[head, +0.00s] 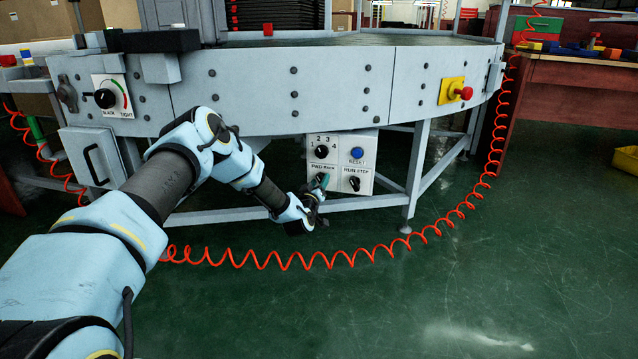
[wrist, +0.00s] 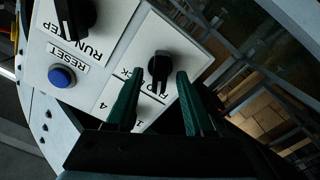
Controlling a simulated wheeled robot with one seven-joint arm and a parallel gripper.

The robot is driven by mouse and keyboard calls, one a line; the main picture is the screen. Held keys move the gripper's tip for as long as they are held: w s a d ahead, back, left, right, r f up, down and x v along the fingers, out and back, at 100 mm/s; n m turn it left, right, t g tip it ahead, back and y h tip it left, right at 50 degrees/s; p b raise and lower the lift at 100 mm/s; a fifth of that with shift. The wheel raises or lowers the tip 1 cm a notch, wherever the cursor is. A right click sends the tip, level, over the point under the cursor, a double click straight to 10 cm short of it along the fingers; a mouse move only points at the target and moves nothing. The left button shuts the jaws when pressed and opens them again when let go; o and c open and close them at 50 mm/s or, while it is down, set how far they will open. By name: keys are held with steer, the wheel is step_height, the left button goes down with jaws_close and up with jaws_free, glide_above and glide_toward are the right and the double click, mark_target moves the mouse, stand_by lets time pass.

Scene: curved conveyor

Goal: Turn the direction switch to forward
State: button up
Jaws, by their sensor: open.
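The direction switch (wrist: 160,68) is a black knob on a white plate, with partly covered FWD-BACK lettering beside it. In the wrist view, my gripper (wrist: 160,76) is open, with one green finger on each side of the knob. Gaps show between the knob and both fingers. I cannot tell which way the switch is set.
The panel also carries a numbered dial (head: 321,151), a blue RESET button (head: 357,153) and a RUN-STEP knob (head: 354,183). A red emergency button (head: 465,93) and a SLACK-TIGHT knob (head: 105,98) are on the conveyor side. A red coiled hose (head: 330,263) hangs below.

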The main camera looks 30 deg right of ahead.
steer(key=p+v, duration=0.3)
steer(key=v, duration=0.7)
steer(key=shift+s+a, duration=0.25)
steer(key=w+a+r+m+g+y+p, duration=0.1)
steer(key=a+r+g+y, duration=0.3)
steer(key=a, duration=0.7)
steer(key=a+r+m+g+y, duration=0.1)
steer(key=a+r+g+y, duration=0.15)
steer(key=a+r, duration=0.65)
steer(key=s+a+r+n+g+y, duration=0.2)
steer(key=s+a+r+y, duration=0.1)
steer(key=s+a, duration=0.8)
steer(key=s+a+r+n+g+y, duration=0.1)
steer(key=s+a+r+g+y, duration=0.25)
steer(key=s+a, duration=0.75)
step_height(320, 180, up, 38)
steer(key=a+h+p, duration=0.1)
steer(key=a+p, duration=0.1)
steer(key=p, duration=3.6)
steer(key=shift+w+a+r+p, duration=0.2)
steer(key=shift+w+a+p, duration=0.1)
steer(key=shift+w+p, duration=0.1)
